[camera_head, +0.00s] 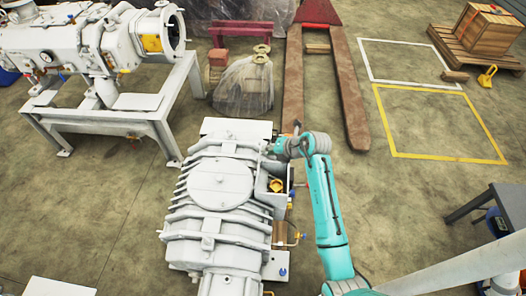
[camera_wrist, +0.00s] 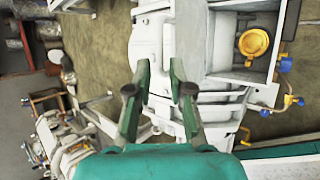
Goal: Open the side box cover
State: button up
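The white ribbed vacuum pump (camera_head: 220,185) stands at the lower middle of the head view. Its side box (camera_head: 264,193) is on the right flank, and a yellow part (camera_head: 276,185) shows inside through an open face. In the wrist view the side box (camera_wrist: 277,25) is at upper right, with the round yellow part (camera_wrist: 254,43) visible in it. A pale flat panel (camera_wrist: 190,35) lies left of the box; I cannot tell if it is the cover. My gripper (camera_wrist: 160,64) has its fingers apart, over white pump surface. In the head view it is at the box's far end, its fingers unclear.
A pallet jack (camera_head: 292,85) stands behind the pump. A second white machine (camera_head: 95,45) on a grey frame is at upper left. A plastic-wrapped unit (camera_head: 243,88) is behind the pump. Blue-handled valves (camera_wrist: 286,66) stick out beside the box.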

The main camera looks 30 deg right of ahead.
jog(key=v, duration=0.6)
dwell(0.4)
